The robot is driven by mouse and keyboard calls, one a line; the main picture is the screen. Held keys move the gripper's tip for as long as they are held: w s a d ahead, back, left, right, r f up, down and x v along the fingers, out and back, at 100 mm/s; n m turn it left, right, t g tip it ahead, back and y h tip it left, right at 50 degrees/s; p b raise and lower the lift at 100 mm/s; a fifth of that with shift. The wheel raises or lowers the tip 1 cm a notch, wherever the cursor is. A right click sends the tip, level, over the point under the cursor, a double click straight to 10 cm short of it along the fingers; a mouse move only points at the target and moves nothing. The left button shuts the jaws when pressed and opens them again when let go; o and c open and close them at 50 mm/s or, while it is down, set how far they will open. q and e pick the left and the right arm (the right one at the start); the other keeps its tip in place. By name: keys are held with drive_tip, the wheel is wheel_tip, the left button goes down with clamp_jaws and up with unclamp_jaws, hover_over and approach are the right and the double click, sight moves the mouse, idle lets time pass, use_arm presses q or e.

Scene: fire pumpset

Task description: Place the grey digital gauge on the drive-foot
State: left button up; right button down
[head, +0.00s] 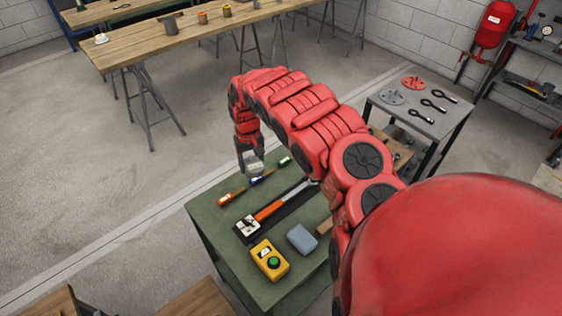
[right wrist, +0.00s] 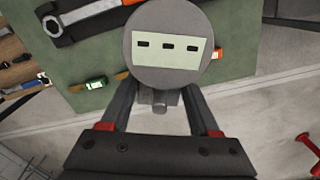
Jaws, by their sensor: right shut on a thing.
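The grey digital gauge (right wrist: 165,17) is round with a pale display panel bearing three dark marks, and fills the top middle of the right wrist view. My right gripper (right wrist: 158,97) is shut on the short stem below its dial. In the head view my right gripper (head: 250,158) holds the gauge (head: 254,169) over the far left edge of the green table. The gauge is small and partly covered there. I cannot make out a drive-foot in either view. My left gripper is not in view.
The green table (head: 215,240) carries an orange-handled tool (head: 268,212) in a dark tray, a yellow box with a green button (head: 270,260), a blue-grey case (head: 301,240) and slim tools. A grey side table (head: 440,118) holds red and grey discs. Open floor (head: 110,215) lies left.

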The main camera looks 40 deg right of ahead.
drive_tip(key=shift+s+d+f, duration=0.7)
drive_tip(key=shift+s+d, duration=0.05)
drive_tip(key=shift+d, duration=0.1)
drive_tip(key=shift+s+d+f, duration=0.15)
drive_tip(key=shift+f, duration=0.15)
drive_tip(key=p, duration=0.2)
hover_over(262, 194)
wheel_tip(262, 194, down, 8)
drive_tip(key=shift+r, duration=0.15)
drive_tip(key=shift+d+f, duration=0.1)
drive_tip(key=shift+f, duration=0.95)
drive_tip(key=shift+f, duration=0.15)
drive_tip(key=shift+c, duration=0.6)
unclamp_jaws()
